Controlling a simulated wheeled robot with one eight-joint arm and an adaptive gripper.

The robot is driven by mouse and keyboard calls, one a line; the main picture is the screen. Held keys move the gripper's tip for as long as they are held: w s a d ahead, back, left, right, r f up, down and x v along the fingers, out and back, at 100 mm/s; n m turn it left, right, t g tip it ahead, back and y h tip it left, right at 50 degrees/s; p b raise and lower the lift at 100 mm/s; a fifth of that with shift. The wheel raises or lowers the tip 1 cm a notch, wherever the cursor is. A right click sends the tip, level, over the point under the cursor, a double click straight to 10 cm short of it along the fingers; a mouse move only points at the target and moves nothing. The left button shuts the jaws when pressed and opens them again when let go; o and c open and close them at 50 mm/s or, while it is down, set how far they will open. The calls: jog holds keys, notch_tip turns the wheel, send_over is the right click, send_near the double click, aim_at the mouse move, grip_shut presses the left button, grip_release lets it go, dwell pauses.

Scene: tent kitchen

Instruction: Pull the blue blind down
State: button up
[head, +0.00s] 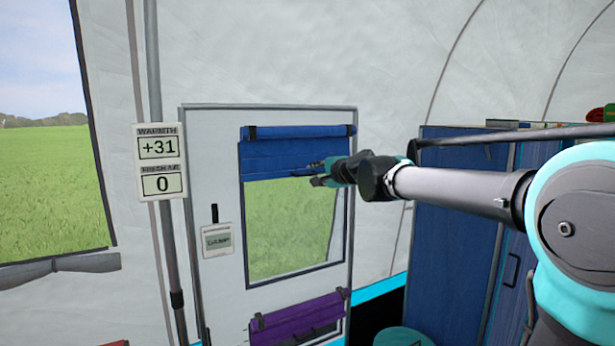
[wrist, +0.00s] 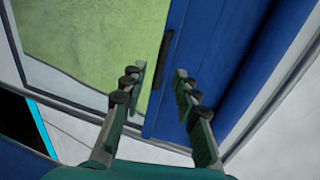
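The blue blind (head: 275,157) hangs part-way down over the upper part of a window in a white door in the head view, with grass visible below it. In the wrist view the blind (wrist: 225,45) lies on the right, with a dark handle (wrist: 168,52) at its lower edge. My gripper (head: 315,174) is at the blind's lower edge, right of its middle. In the wrist view my gripper (wrist: 160,72) is open, its fingers apart on either side of the line to the handle. Whether the fingers touch the handle cannot be told.
A purple blind (head: 299,317) is at the lower part of the door (head: 210,135). A sign (head: 160,160) reads "WARMTH +31" and a second value of 0. A small white box (head: 217,240) is on the door. Blue cabinets (head: 445,230) stand at right, beneath my arm.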

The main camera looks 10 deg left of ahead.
aim_at(308, 174)
jog(key=shift+x, duration=2.65)
grip_shut()
